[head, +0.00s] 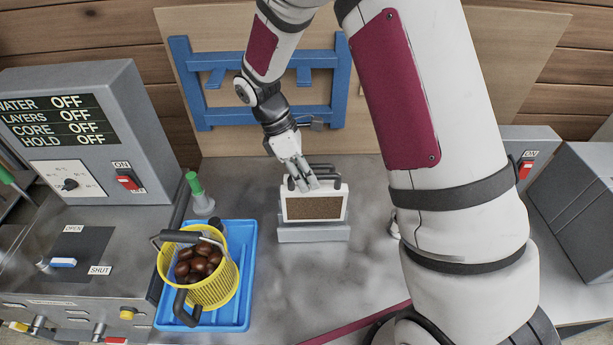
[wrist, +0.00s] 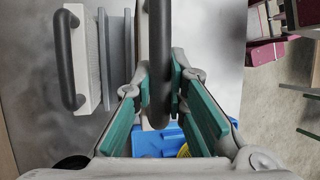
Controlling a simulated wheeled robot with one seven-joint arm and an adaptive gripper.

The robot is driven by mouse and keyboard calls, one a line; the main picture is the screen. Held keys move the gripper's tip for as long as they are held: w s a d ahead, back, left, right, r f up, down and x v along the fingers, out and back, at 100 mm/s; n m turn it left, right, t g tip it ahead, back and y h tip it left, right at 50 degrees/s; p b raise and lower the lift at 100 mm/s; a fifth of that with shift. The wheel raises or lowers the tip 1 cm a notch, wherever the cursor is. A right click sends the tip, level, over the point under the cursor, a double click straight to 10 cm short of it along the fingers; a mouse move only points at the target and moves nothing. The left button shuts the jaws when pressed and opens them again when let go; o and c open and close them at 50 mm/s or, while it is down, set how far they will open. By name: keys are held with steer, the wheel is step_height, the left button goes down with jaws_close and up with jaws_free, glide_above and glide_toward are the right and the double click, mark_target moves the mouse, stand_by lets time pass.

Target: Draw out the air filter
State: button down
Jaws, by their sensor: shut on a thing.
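The air filter (head: 313,208), a white-framed panel with brown mesh, stands upright at the grey slotted holder (head: 313,234) in the middle of the bench in the head view. My gripper (head: 302,184) is above it, shut on its dark bar handle, which runs between the green finger pads in the wrist view (wrist: 159,85). The filter's lower white edge shows just above the holder's front; I cannot tell whether it is clear of the slot. A second pale block (wrist: 88,60) with a dark handle (wrist: 64,60) stands behind it, apart from my fingers.
A yellow basket (head: 225,270) of chestnuts stands in a blue tray (head: 240,318) to the left. A grey control box (head: 85,130) is at the far left, and a blue frame (head: 203,85) is on the back board. Bench right of the holder is partly hidden by my arm.

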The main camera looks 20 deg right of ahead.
steer(key=shift+f+b, duration=0.95)
steer(key=shift+f, duration=2.45)
steer(key=c, duration=1.5)
jaws_free()
steer(key=v, duration=1.2)
step_height(320, 180, up, 8)
steer(key=m+t, duration=0.2)
steer(key=m, duration=0.1)
glide_above(306, 196)
steer(key=w+a, duration=0.1)
steer(key=w, duration=0.1)
steer(key=s+d+r+m+t+y, duration=0.25)
steer(key=s+r+m, duration=0.35)
steer(key=s+r, duration=0.4)
steer(key=s+m+t, duration=0.1)
steer(key=s+m, duration=0.1)
steer(key=s+r+m+t, duration=0.1)
steer(key=s+m+t, duration=0.1)
steer(key=s, duration=0.1)
steer(key=s+d+r+m+t+y, duration=0.1)
steer(key=s, duration=0.2)
steer(key=shift+s+r+m+t, duration=0.1)
steer(key=shift+r+m+t, duration=0.15)
steer(key=shift+m, duration=0.15)
